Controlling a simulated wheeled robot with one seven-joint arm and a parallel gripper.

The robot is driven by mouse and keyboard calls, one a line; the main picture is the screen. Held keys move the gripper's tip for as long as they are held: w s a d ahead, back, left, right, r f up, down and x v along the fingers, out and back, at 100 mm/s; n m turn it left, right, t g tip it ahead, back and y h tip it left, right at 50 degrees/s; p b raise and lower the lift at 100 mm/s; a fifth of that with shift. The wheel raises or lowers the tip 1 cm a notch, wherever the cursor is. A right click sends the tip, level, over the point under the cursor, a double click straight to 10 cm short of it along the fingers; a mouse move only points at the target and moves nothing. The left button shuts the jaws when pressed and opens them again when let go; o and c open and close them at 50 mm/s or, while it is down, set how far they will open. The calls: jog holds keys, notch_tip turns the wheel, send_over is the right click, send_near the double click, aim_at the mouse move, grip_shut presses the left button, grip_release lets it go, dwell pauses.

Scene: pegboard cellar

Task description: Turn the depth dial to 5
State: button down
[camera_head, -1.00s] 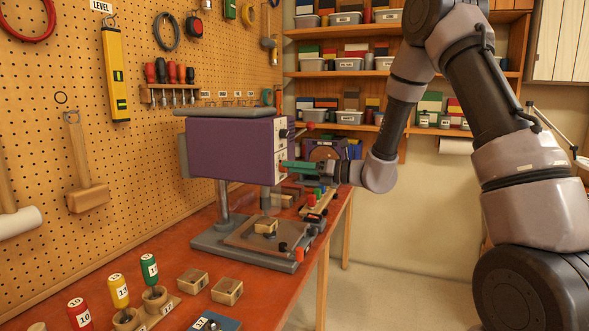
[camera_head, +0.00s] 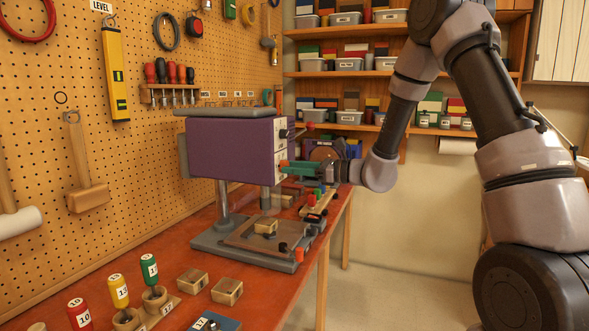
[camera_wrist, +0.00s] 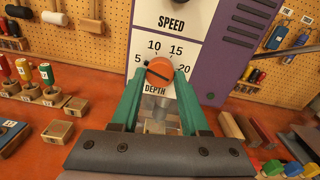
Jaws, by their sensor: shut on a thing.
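The purple drill press head (camera_head: 232,150) stands on the bench, with a white panel on its front. In the wrist view the orange depth dial (camera_wrist: 159,72) sits on the white panel (camera_wrist: 172,22) above the word DEPTH. The numbers 5, 10, 15 and 20 run around it from left to right. A dark line slants across the dial's face; which number it points at is hard to tell. My gripper (camera_wrist: 158,84) has its green fingers on both sides of the dial, shut on it. In the head view my gripper (camera_head: 290,168) reaches the panel from the right.
The press's grey base (camera_head: 215,243) holds a small wooden block. Numbered tools (camera_head: 120,292) and wooden blocks stand on the bench in front. A pegboard with hanging tools is at left, shelves with bins behind. Floor to the right is clear.

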dwell(0.3)
jog(key=shift+c, duration=2)
grip_release()
jog(key=shift+d, duration=0.15)
jog(key=v, duration=1)
jog(key=shift+d, duration=0.25)
jog(key=shift+s+r+n, duration=0.1)
jog(key=shift+s+n, duration=0.1)
jog(key=shift+n, duration=0.1)
